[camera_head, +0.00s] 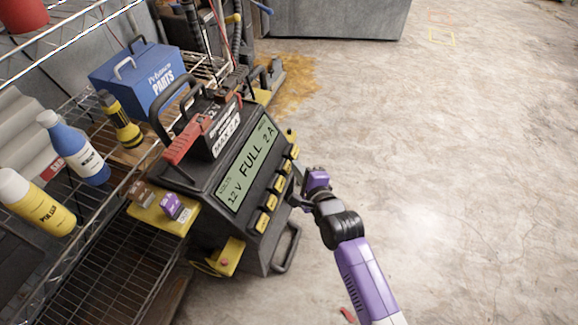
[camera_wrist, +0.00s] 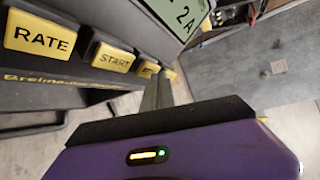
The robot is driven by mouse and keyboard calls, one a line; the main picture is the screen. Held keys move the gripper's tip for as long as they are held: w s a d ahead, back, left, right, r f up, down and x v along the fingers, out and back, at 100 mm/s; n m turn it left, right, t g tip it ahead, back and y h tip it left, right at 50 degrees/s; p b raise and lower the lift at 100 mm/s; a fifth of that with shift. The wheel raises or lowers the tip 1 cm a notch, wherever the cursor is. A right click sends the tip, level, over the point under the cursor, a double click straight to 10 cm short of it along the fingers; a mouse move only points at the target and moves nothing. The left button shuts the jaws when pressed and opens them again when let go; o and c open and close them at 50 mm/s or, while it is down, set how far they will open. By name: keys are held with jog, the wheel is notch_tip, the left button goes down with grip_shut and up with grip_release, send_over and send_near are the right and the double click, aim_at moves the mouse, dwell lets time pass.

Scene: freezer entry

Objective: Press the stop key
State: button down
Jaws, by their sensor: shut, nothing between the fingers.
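A dark battery charger (camera_head: 185,228) has a green display (camera_head: 248,165) reading "12 V FULL 2 A". Several yellow keys run in a row along its sloped front (camera_head: 271,201). In the wrist view, one key reads RATE (camera_wrist: 38,36) and one reads START (camera_wrist: 113,57). Beyond START, a smaller-looking yellow key (camera_wrist: 147,69) is partly covered by my fingers and its label cannot be read. My gripper (camera_head: 297,173) is shut and empty at the upper part of the key row. Its fingers also show in the wrist view (camera_wrist: 158,92), close to that key; contact cannot be told.
A wire shelf (camera_head: 110,262) stands left, holding a blue bottle (camera_head: 74,148), a yellow bottle (camera_head: 36,204) and a blue parts box (camera_head: 140,78). A black handle (camera_head: 288,248) projects from the charger's lower front. The concrete floor (camera_head: 460,170) to the right is mostly clear.

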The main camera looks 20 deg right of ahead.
jog(key=shift+w+a+f, duration=0.2)
jog(key=shift+w+a, duration=0.05)
jog(key=shift+a, duration=0.05)
dwell(0.5)
jog(key=shift+s+d+r, duration=0.1)
jog(key=shift+s+d+r+p, duration=0.4)
jog(key=shift+d+p, duration=0.1)
jog(key=shift+p, duration=0.1)
dwell(0.3)
jog(key=d+r, duration=0.1)
jog(key=s+d, duration=0.1)
jog(key=s+d+r+p, duration=0.1)
jog(key=shift+s+d+r, duration=0.25)
jog(key=shift+r, duration=0.05)
dwell(1.0)
